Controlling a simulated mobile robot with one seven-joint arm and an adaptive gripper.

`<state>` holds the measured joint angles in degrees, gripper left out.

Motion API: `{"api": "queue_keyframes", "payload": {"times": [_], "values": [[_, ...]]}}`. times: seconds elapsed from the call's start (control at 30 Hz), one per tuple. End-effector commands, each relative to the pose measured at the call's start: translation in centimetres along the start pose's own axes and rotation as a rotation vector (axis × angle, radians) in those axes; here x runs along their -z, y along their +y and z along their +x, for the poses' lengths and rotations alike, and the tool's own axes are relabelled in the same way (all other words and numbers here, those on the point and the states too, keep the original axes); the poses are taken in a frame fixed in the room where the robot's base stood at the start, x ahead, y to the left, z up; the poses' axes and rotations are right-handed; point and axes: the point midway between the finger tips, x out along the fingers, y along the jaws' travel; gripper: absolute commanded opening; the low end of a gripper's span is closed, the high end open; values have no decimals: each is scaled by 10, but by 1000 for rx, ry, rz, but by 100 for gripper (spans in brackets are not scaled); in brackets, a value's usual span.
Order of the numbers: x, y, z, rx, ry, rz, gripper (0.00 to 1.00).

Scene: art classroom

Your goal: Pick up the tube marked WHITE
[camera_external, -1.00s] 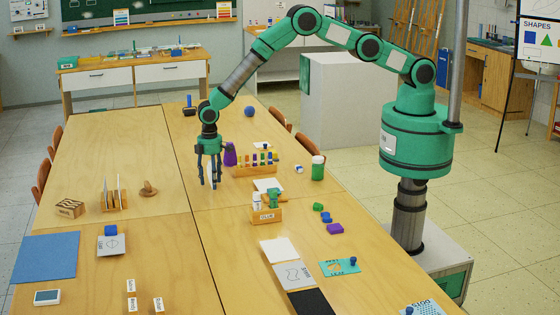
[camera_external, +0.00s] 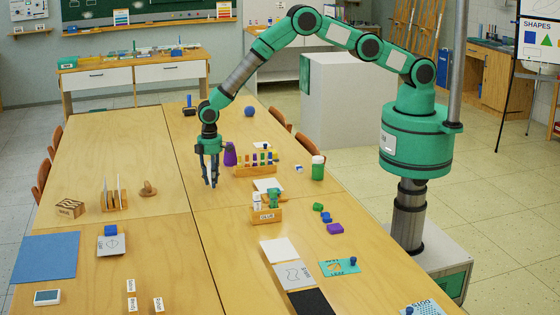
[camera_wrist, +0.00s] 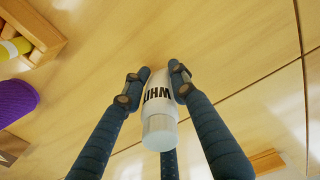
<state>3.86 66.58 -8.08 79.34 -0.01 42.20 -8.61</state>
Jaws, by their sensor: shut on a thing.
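The white tube (camera_wrist: 159,118) is in the middle of the wrist view, with dark letters on its side, of which "WHI" can be made out. My gripper (camera_wrist: 156,84) has its dark blue fingers pressed against the tube from both sides, and a third finger shows below it. In the external view my gripper (camera_external: 211,183) points down, its fingertips low over the table near the seam. I cannot tell whether the tube still touches the table.
A purple object (camera_external: 230,154) stands just right of my gripper. A wooden rack (camera_external: 256,171) of coloured tubes is further right. A box of glue (camera_external: 266,216) stands nearer the camera. The table left of my gripper is clear up to a brown wooden object (camera_external: 148,188).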

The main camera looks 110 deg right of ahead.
Motion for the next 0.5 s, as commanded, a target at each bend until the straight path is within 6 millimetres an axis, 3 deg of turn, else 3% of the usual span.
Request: {"api": "queue_keyframes", "payload": {"times": [0.27, 0.43, 0.5], "values": [[1, 0, -16, 0, 3, 0, 0], [1, 0, -36, 0, 2, 0, 0], [-7, -1, -37, 0, 0, 0, 0]]}}
